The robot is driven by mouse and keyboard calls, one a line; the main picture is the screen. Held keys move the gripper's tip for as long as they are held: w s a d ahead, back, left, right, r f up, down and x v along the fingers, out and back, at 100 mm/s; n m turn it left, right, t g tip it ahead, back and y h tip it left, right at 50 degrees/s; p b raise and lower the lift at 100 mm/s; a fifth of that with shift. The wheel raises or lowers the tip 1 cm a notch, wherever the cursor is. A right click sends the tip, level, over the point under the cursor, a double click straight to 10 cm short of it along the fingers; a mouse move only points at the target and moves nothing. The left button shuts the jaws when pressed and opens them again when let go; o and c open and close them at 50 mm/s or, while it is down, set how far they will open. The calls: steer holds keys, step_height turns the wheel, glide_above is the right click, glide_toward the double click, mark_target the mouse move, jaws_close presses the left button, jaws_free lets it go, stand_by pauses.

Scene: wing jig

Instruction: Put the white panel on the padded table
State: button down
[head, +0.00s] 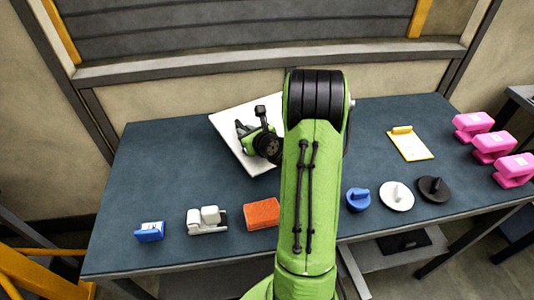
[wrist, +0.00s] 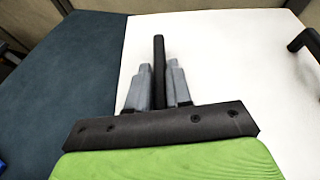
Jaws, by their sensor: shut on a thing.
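The white panel (head: 231,123) is a flat sheet at the back middle of the dark blue table top (head: 165,155), partly hidden by my arm in the head view. It fills the right of the wrist view (wrist: 235,65). My gripper (head: 241,128) is over the panel. In the wrist view my gripper (wrist: 159,68) is shut on an upright black bar (wrist: 159,60), which looks like a handle on the panel. Another black handle (wrist: 305,42) shows at the right edge. I cannot tell whether the panel touches the table.
Along the front are a blue box (head: 149,232), a white dispenser (head: 207,220), an orange block (head: 262,214) and several round handled pieces (head: 396,196). A yellow clipboard (head: 410,144) and pink blocks (head: 494,147) lie right. The table's left back is clear. A wall stands behind.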

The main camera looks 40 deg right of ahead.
step_height(320, 180, down, 8)
steer(key=b, duration=0.2)
steer(key=shift+r+b, duration=0.25)
steer(key=shift+b, duration=0.15)
steer(key=shift+f, duration=0.15)
steer(key=c, duration=1.1)
jaws_free()
steer(key=shift+o, duration=0.3)
